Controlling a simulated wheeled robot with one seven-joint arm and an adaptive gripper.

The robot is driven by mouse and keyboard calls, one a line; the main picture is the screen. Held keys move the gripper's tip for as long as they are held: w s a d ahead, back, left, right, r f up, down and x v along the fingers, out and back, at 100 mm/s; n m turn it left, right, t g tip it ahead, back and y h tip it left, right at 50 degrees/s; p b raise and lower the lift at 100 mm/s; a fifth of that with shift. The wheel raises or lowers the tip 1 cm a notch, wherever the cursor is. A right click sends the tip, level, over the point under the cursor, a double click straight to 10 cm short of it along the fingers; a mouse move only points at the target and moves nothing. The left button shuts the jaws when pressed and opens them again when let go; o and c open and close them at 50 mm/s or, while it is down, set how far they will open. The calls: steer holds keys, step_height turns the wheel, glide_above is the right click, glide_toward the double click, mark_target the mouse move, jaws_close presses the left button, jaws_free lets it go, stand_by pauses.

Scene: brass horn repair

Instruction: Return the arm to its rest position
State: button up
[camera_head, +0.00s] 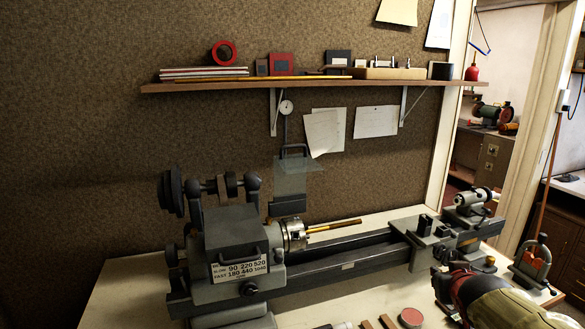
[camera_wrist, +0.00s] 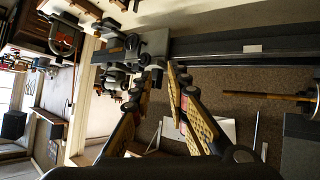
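My gripper (camera_wrist: 158,76) shows in the wrist view with its two dark, tan-padded fingers apart and nothing between them. In the head view, the dark, red-banded and olive end of my arm appears at the lower right, in front of the lathe's right end, cut off by the frame edge. The grey lathe (camera_head: 345,266) stands on the bench, and its bed (camera_wrist: 240,48) runs across the top of the wrist view, which looks upside down. A thin brass-coloured rod (camera_head: 335,226) sticks out of the lathe's chuck (camera_head: 293,235).
A bench vise (camera_head: 533,258) stands at the right. A red round tin (camera_head: 411,317) and small strips lie on the near bench. A wall shelf (camera_head: 310,82) holds books, boxes and a red tape roll. A clear guard (camera_head: 298,178) hangs above the chuck. A doorway opens at right.

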steer(key=s+a+f+g+y, duration=0.1)
steer(key=s+a+f, duration=0.1)
steer(key=s+a, duration=0.3)
steer(key=s+a+f+n+g+y, duration=0.1)
steer(key=s+a, duration=0.5)
steer(key=s, duration=0.6)
steer(key=s+a+f+g+y, duration=0.1)
steer(key=s+a+f+g, duration=0.1)
steer(key=s+a, duration=0.3)
steer(key=s+g, duration=0.1)
steer(key=s, duration=0.2)
steer(key=shift+s+a+f+n+y, duration=0.3)
steer(key=shift+s+a+f+y, duration=0.05)
steer(key=shift+s+y, duration=0.05)
